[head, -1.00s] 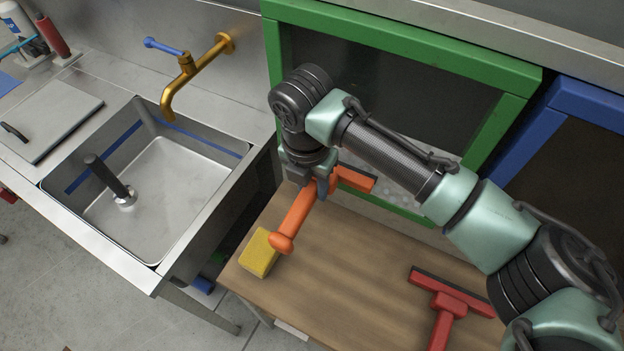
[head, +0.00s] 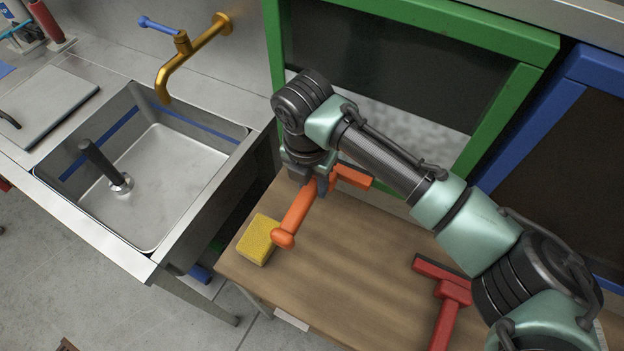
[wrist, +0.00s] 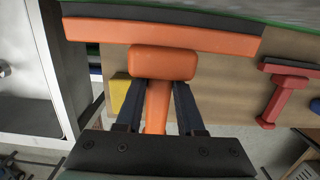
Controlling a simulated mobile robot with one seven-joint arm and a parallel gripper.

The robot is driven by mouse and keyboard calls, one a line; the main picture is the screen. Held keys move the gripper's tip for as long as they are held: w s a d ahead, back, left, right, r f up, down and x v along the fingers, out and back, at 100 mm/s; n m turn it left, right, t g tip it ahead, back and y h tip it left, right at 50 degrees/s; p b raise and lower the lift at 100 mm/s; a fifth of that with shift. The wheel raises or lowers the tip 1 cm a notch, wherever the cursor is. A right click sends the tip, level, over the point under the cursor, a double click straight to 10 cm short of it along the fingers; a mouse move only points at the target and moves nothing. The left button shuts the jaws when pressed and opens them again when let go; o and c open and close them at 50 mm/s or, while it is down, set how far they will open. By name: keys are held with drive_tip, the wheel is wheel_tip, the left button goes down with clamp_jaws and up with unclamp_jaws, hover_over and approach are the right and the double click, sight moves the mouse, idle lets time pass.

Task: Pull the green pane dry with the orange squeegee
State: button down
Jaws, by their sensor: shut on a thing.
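My gripper (head: 322,182) is shut on the handle of the orange squeegee (head: 298,212). It holds the squeegee over the wooden table. In the wrist view the fingers of my gripper (wrist: 160,88) clasp the handle just behind the orange head (wrist: 160,34), whose dark rubber edge faces the pane side. The green pane (head: 410,60) stands upright behind the table in a thick green frame, partly hidden by my arm. Its upper part looks dark, and a mottled pale grey band (head: 433,135) shows lower down. I cannot tell whether the rubber touches the pane.
A yellow sponge (head: 258,239) and a red squeegee (head: 450,292) lie on the wooden table (head: 345,270). A blue-framed pane (head: 535,120) stands at right. A steel sink (head: 165,190) with a brass tap (head: 188,62) is at left. The table's middle is clear.

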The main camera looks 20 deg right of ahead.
sight(293, 215)
drive_tip(key=shift+s+a+r+p, duration=0.1)
drive_tip(key=shift+s+a+p, duration=0.6)
drive_tip(key=shift+a, duration=0.25)
drive_tip(key=shift+s+a+p, duration=0.5)
drive_tip(key=shift+s+a, duration=0.25)
drive_tip(key=shift+a, duration=0.15)
drive_tip(key=shift+s+a+p, duration=0.3)
drive_tip(key=shift+s+a, duration=0.35)
drive_tip(key=shift+a, duration=0.2)
